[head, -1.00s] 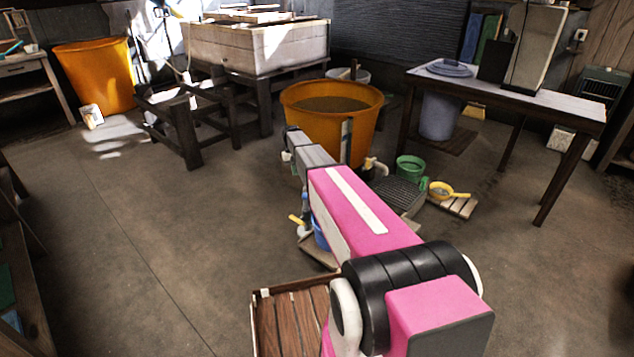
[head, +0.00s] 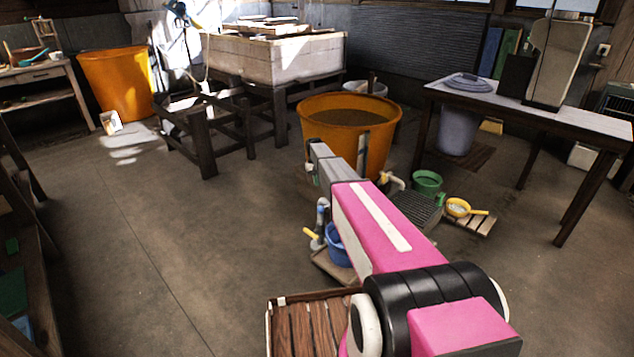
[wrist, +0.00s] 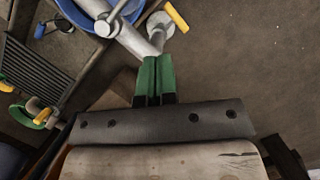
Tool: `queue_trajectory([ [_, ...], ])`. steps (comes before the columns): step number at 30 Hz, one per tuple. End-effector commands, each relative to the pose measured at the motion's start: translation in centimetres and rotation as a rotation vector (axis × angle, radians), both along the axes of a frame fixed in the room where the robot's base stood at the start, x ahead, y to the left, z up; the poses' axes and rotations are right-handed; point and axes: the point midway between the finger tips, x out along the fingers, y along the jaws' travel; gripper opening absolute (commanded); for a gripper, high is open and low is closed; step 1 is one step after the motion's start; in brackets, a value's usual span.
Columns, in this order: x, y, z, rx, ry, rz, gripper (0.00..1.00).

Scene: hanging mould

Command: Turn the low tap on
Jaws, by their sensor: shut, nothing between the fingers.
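A low grey standpipe tap (head: 322,212) with a yellow handle (head: 311,234) stands left of a blue bucket (head: 338,247), just beyond the slatted wooden platform. In the wrist view the grey pipe (wrist: 128,34) crosses the top by the blue bucket's rim (wrist: 72,12), with a pale round flange (wrist: 165,22) and the yellow handle (wrist: 177,12). My gripper (wrist: 155,62) has its green fingers pressed together, empty, with the tips just below the pipe in the picture. Whether they touch it I cannot tell. In the head view my arm hides the gripper's fingers.
A large orange tub (head: 345,106) stands behind the tap. A green pot (head: 427,183), a dark grate (head: 415,208) and a yellow pan (head: 458,208) lie to the right. A slatted wooden platform (head: 300,325) is in front. The floor to the left is open.

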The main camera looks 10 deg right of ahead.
Motion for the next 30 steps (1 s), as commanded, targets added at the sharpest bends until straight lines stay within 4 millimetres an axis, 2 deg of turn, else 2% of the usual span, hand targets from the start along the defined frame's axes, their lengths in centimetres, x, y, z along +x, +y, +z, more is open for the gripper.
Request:
queue_trajectory([
  [3,-0.8,0.0,-2.3,0.0,0.003,0.0,0.0],
  [11,-2.2,-0.1,-6.7,0.0,0.001,0.0,0.0],
  [13,-3.7,-0.1,-6.6,0.0,0.001,0.0,0.0],
  [18,-5.4,-0.2,-7.0,0.0,0.001,0.0,0.0],
  [30,-5.9,-0.2,-7.1,0.0,0.0,0.0,0.0],
])
